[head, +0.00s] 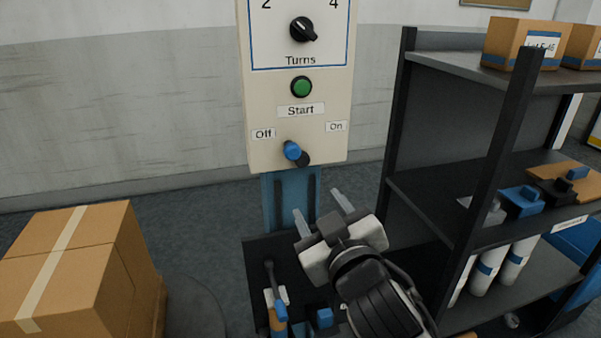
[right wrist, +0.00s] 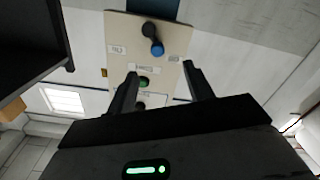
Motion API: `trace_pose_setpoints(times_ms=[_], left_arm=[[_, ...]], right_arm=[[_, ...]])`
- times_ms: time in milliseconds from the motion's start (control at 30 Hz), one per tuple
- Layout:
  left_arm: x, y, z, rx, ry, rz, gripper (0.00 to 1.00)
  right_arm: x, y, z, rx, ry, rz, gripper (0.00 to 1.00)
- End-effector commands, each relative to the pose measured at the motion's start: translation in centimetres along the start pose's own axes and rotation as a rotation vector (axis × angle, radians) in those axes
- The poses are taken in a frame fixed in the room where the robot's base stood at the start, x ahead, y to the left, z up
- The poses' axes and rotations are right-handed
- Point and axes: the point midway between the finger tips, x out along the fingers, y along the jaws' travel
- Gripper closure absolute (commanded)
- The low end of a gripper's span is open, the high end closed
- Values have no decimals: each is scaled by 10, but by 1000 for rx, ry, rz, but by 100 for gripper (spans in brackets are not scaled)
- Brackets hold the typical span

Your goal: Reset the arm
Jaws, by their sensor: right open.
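My right gripper (head: 324,210) is open and empty, in front of and below the control panel (head: 260,105). Its two fingers (right wrist: 161,85) also show apart in the right wrist view, with nothing between them but the panel beyond. The panel carries a black Turns dial (head: 302,29), a green Start button (head: 302,87) and a blue-tipped Off/On lever (head: 292,150). The lever's blue tip leans toward the Off label. In the right wrist view the panel appears upside down, with the blue lever tip (right wrist: 157,48) near the top. My left gripper is not in view.
A dark shelf rack (head: 440,205) stands at the right with white bottles, blue-and-black tools and boxes. A taped cardboard box (head: 75,265) stands at the lower left. A dark tray (head: 255,258) with blue-handled tools lies below the panel, close to my right gripper.

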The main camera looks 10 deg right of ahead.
Motion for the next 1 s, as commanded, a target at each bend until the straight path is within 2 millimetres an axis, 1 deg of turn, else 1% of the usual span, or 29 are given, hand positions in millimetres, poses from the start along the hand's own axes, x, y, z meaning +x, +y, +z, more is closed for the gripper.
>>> trace_pose_setpoints(times_ms=[33,67,167,200,267,300,367,400,500,600,700,800,1000], left_arm=[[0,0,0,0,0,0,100],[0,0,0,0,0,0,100],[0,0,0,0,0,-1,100],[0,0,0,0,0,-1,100],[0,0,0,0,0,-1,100],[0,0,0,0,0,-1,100],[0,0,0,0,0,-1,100],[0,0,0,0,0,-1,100],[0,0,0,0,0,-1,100],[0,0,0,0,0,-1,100],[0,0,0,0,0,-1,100],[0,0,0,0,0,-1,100],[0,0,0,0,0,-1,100]], right_arm=[[-2,-8,21,14,-41,-25,48],[-4,-14,36,25,-66,-41,48],[-18,-37,97,80,-175,-112,48],[-28,-47,124,109,-223,-140,48],[-47,-62,164,155,-294,-175,48],[-62,-70,189,186,-340,-194,48],[-86,-81,223,233,-403,-214,48],[-101,-86,243,260,-441,-223,48],[-138,-97,281,321,-521,-233,48],[-165,-102,304,357,-572,-233,48],[-179,-104,316,378,-598,-231,48],[-183,-105,318,383,-603,-230,48],[-182,-105,318,382,-603,-230,48]])
